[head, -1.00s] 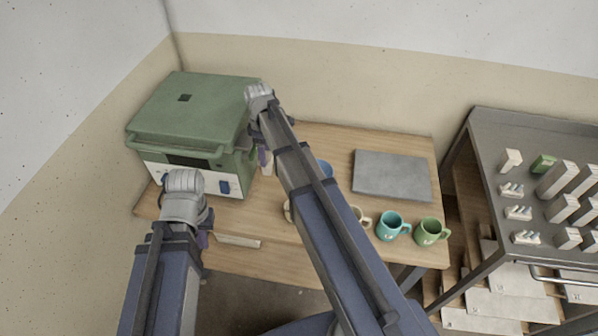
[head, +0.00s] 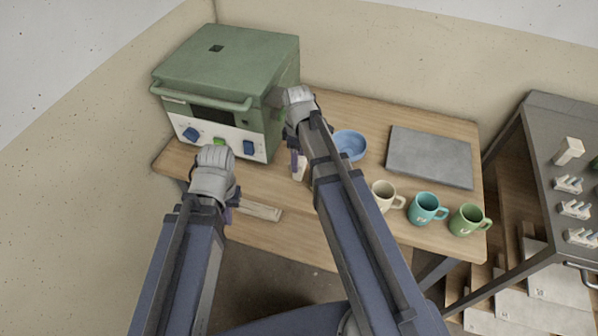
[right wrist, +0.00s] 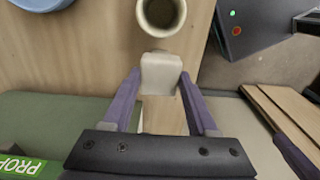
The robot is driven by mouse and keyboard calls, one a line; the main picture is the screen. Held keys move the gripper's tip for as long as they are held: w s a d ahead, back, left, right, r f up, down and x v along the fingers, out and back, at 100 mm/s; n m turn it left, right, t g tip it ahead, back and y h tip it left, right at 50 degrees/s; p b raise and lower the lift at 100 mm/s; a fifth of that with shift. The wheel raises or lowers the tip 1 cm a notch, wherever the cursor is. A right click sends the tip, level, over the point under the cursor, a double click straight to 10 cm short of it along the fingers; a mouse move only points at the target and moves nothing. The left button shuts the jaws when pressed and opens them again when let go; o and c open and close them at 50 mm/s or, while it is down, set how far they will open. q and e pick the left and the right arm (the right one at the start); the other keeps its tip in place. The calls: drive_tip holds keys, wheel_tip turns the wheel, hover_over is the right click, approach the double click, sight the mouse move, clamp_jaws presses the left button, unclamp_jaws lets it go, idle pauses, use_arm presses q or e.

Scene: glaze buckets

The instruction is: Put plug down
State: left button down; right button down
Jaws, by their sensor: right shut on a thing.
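The plug, a cream block (right wrist: 161,74), is between the purple fingertips of my right gripper (right wrist: 160,88) in the right wrist view. In the head view, my right gripper (head: 296,160) hangs over the table just right of the green kiln's front, with the cream plug (head: 300,171) showing at its tip. I cannot tell if the plug touches the table. My left gripper (head: 232,206) is mostly hidden behind its own wrist, near the table's front left edge; its fingers do not show clearly.
The green kiln (head: 228,68) stands at the back left of the wooden table. Right of the plug are a blue bowl (head: 350,145), a cream mug (head: 384,196), a teal mug (head: 426,208), a green mug (head: 467,219) and a grey slab (head: 430,157). A metal rack (head: 560,115) stands at right.

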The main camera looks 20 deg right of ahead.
drive_tip(key=shift+f, duration=0.1)
wheel_tip(320, 180, down, 4)
drive_tip(key=b, duration=0.3)
drive_tip(key=shift+r+b, duration=0.2)
drive_tip(key=shift+b, duration=0.1)
drive_tip(key=shift+f, duration=0.15)
drive_tip(key=shift+c, duration=0.9)
unclamp_jaws()
wheel_tip(320, 180, up, 12)
drive_tip(key=p, duration=1.2)
drive_tip(key=shift+r, duration=0.25)
drive_tip(key=s+a+m+h, duration=0.1)
drive_tip(key=s+a+m, duration=0.6)
drive_tip(key=s+a, duration=0.4)
drive_tip(key=s, duration=0.3)
